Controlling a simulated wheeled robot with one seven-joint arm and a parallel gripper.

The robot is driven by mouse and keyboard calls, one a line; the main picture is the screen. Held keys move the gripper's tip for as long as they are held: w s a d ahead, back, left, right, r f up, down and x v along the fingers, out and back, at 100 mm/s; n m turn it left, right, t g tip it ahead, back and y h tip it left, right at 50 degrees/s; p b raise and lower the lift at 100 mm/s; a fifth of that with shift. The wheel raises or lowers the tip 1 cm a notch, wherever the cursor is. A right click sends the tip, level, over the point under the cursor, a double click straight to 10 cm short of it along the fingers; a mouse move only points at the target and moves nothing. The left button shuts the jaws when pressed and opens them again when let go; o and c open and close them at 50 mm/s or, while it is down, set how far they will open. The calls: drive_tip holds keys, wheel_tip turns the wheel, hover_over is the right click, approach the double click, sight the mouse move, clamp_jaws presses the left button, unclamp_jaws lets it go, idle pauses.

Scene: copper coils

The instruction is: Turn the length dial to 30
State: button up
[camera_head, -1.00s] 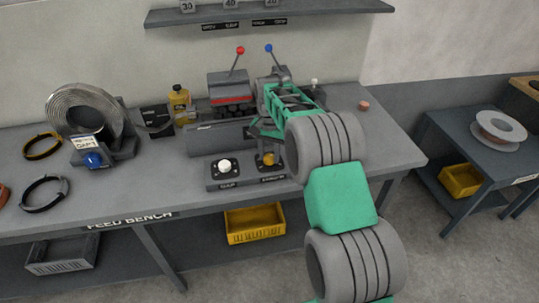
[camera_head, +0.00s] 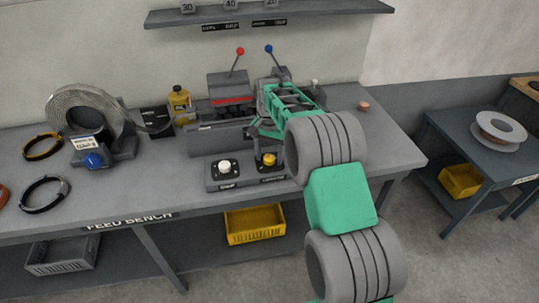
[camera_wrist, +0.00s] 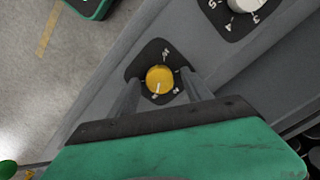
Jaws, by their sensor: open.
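The yellow dial (camera_head: 268,159) is on the dark control strip at the front of the bench, right of a white dial; it also shows in the wrist view (camera_wrist: 159,78). Its white pointer line points toward the bottom of the wrist view, slightly left. Marks ring it on a black plate, too small to read surely. My gripper (camera_wrist: 161,86) is open, with one finger on each side of the yellow dial. I cannot tell whether the fingers touch it. In the head view my arm covers the area right of the dial, and the fingertips are hard to make out.
The white dial (camera_head: 224,167) with numbers sits close by on the same strip. Behind stand a machine with a red-knobbed lever (camera_head: 240,51) and a blue-knobbed lever (camera_head: 268,48). A wire coil (camera_head: 62,105) and blue knob (camera_head: 93,161) are at left.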

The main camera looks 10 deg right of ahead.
sight(269, 158)
wheel_tip(269, 158, up, 8)
drive_tip(key=shift+f+b, duration=0.1)
drive_tip(key=shift+b, duration=0.45)
drive_tip(key=s+r+n+t, duration=0.25)
drive_tip(key=s+r, duration=0.35)
drive_tip(key=s, duration=0.6)
drive_tip(key=s+f+n, duration=0.2)
drive_tip(key=s, duration=0.6)
drive_tip(key=s+f+n+t, duration=0.1)
drive_tip(key=s+f+n, duration=0.1)
drive_tip(key=s, duration=0.6)
drive_tip(key=shift+s+f, duration=0.4)
drive_tip(key=shift+f, duration=0.15)
